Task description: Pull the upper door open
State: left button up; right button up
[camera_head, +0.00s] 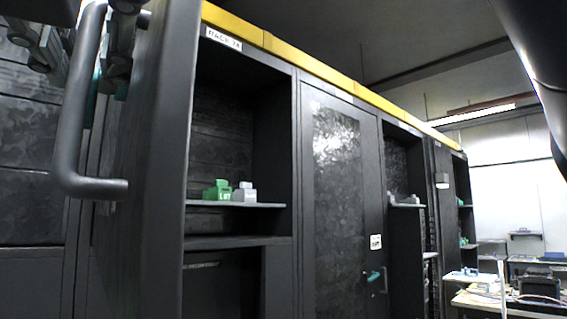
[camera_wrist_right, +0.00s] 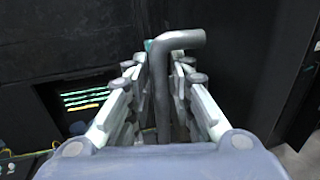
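The upper door (camera_head: 160,150) is a dark panel at the left of the head view. It stands swung out from the rack, with its edge toward me. Its grey bar handle (camera_head: 72,125) is on the left face and also shows in the right wrist view (camera_wrist_right: 161,90). My right gripper (camera_head: 85,45) is at the handle's upper part, with a finger on each side. In the wrist view, the fingers (camera_wrist_right: 160,95) sit close against the bar and appear shut on it. Part of the gripper is hidden behind the handle. My left gripper is not in view.
The rack's open bay shows a shelf (camera_head: 235,206) with a green box (camera_head: 217,191) and a grey box (camera_head: 244,193). A closed tall door (camera_head: 340,200) is to its right. Workbenches (camera_head: 480,300) stand at the far right. A dark arm part of mine crosses the top right corner.

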jog(key=v, duration=1.2)
jog(key=shift+s, duration=0.35)
